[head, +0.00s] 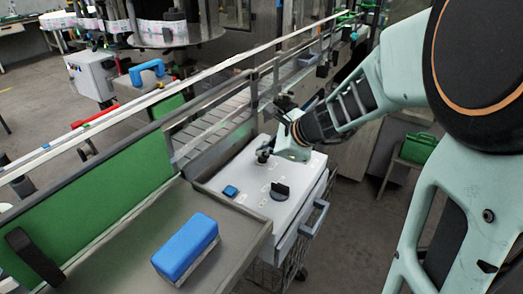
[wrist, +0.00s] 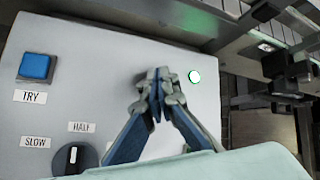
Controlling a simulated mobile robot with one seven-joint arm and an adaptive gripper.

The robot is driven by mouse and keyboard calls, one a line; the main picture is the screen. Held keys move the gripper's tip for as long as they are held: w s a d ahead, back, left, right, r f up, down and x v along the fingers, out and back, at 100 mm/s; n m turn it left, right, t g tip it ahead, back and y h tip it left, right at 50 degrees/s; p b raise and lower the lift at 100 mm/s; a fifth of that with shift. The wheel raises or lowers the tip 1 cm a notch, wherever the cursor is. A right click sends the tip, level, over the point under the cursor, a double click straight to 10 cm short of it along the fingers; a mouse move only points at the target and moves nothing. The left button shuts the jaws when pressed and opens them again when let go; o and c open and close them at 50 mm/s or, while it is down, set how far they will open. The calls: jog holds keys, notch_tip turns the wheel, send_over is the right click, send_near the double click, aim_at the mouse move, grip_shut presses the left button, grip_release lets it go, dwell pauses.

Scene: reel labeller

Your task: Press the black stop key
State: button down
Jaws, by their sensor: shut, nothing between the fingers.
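My gripper (head: 264,154) is over the far part of the grey control panel (head: 250,205). In the wrist view its fingertips (wrist: 156,76) are together, with nothing between them, above the pale panel face (wrist: 110,55). I cannot make out the black stop key; it may be hidden under or behind the fingers. Whether the fingertips touch the panel is unclear. A blue key (wrist: 36,67) marked TRY is to the left of my fingers, and also shows in the head view (head: 230,191).
A black rotary knob (wrist: 75,158) stands by the SLOW and HALF labels. A lit white-green lamp (wrist: 194,76) is just right of my fingers. A blue block (head: 187,246) lies on the tray at the front. A conveyor rail (head: 200,75) runs behind the panel.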

aim_at(264, 160)
jog(key=shift+f+b, duration=0.5)
jog(key=shift+b, duration=0.05)
dwell(0.4)
jog(key=shift+r, duration=0.1)
jog(key=shift+r+p, duration=0.75)
jog(key=shift+r, duration=0.05)
notch_tip(264, 160, up, 5)
jog(key=p, duration=0.4)
jog(key=shift+p, duration=0.3)
dwell(0.5)
